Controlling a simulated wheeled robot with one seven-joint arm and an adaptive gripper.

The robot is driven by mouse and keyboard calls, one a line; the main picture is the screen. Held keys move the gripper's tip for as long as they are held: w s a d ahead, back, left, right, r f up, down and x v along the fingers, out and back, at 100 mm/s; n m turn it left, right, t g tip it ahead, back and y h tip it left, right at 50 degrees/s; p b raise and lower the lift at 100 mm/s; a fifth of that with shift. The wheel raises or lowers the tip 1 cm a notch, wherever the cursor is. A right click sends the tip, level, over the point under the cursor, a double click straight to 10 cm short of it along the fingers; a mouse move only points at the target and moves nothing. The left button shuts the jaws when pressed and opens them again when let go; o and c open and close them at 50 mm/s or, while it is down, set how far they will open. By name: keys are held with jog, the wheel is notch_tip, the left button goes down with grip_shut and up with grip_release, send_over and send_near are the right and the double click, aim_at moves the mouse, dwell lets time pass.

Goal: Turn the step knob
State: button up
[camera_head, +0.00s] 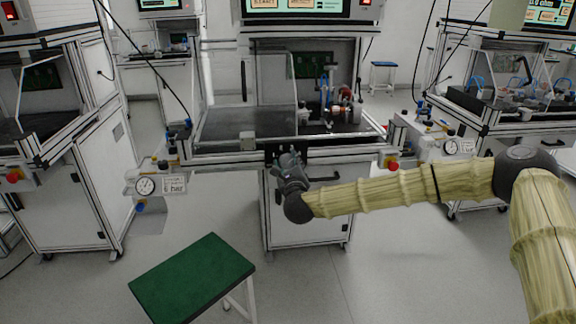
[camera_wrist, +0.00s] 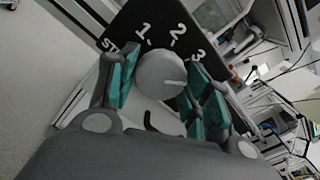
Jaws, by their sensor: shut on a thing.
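The step knob (camera_wrist: 160,74) is a round, light grey dial in the wrist view. It sits on a black panel (camera_wrist: 150,18) marked ST, 1, 2 and 3 in white. A pale line on its face points right, to the side of the 3. My gripper (camera_wrist: 162,88) has its teal-padded fingers on both sides of the knob and is shut on it. In the head view my gripper (camera_head: 285,163) is at the front of the middle workbench, and it hides the knob there.
The middle workbench (camera_head: 225,160) has a glass-fronted enclosure above and a cabinet below. Pressure gauge units (camera_head: 146,186) stick out at its sides, with a red button (camera_head: 393,166) on the right one. A green-topped stool (camera_head: 195,275) stands on open floor at front left.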

jog(key=n, duration=0.6)
jog(key=shift+r+n, duration=0.1)
jog(key=shift+n, duration=0.2)
jog(key=n+p, duration=0.1)
jog(key=n, duration=0.2)
jog(key=shift+n, duration=0.3)
jog(key=n, duration=0.3)
jog(key=shift+n, duration=0.4)
jog(key=n+p, duration=0.1)
jog(key=n, duration=0.3)
jog(key=shift+a, duration=0.1)
jog(key=n+p, duration=0.1)
jog(key=n, duration=0.4)
jog(key=shift+n, duration=0.4)
jog(key=o, duration=1)
jog(key=shift+o, duration=0.2)
